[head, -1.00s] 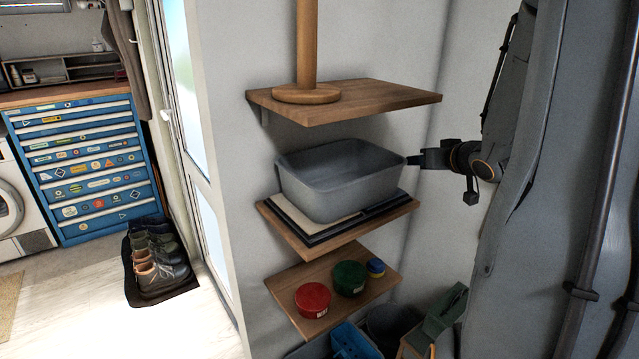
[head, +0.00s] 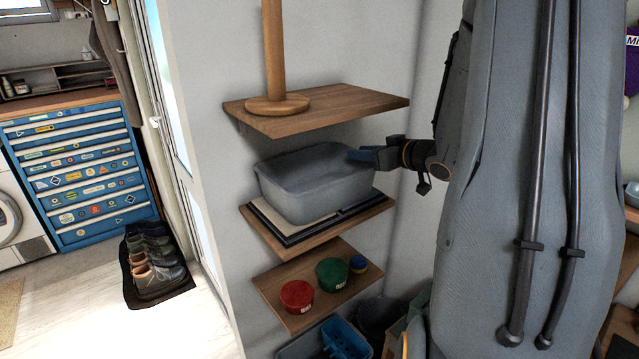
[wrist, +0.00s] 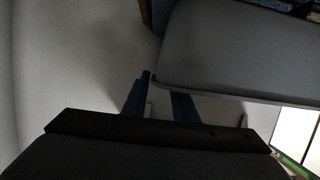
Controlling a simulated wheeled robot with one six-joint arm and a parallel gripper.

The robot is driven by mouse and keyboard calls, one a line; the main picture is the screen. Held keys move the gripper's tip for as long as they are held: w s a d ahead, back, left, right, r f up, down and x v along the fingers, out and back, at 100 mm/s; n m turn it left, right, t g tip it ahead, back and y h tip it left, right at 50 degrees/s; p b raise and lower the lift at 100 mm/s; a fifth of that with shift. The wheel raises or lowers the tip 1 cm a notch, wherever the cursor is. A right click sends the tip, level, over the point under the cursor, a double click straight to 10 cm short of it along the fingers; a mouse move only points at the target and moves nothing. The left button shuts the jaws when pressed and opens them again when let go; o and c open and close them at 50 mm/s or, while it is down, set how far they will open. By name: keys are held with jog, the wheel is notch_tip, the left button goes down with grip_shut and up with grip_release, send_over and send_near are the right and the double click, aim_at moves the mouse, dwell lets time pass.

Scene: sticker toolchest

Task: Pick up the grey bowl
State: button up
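The grey bowl (head: 310,195), a rectangular tub, sits upright on flat framed items on the middle wall shelf. My gripper (head: 358,156) is at its right end, with the fingertips at the rim in the head view. In the wrist view the bowl (wrist: 245,50) fills the upper right. The two dark blue fingers of my gripper (wrist: 162,90) stand apart with a gap between them, so it is open. The right fingertip is close to the bowl's edge. I cannot tell whether the rim lies between the fingers or whether they touch it.
An upper wooden shelf (head: 355,108) with a wooden post hangs closely above the bowl. A lower shelf (head: 345,294) holds red, green and blue round containers. The framed items (head: 296,236) lie under the bowl. A blue drawer chest (head: 80,175) and shoes stand left.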

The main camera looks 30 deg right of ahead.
aim_at(355, 162)
jog(key=x, duration=0.3)
jog(key=shift+w+a+p, duration=0.1)
jog(key=shift+w+p, duration=0.1)
jog(key=shift+p, duration=0.1)
grip_shut()
jog(key=shift+s, duration=0.1)
jog(key=shift+s+d, duration=0.1)
jog(key=shift+d, duration=0.2)
dwell(0.8)
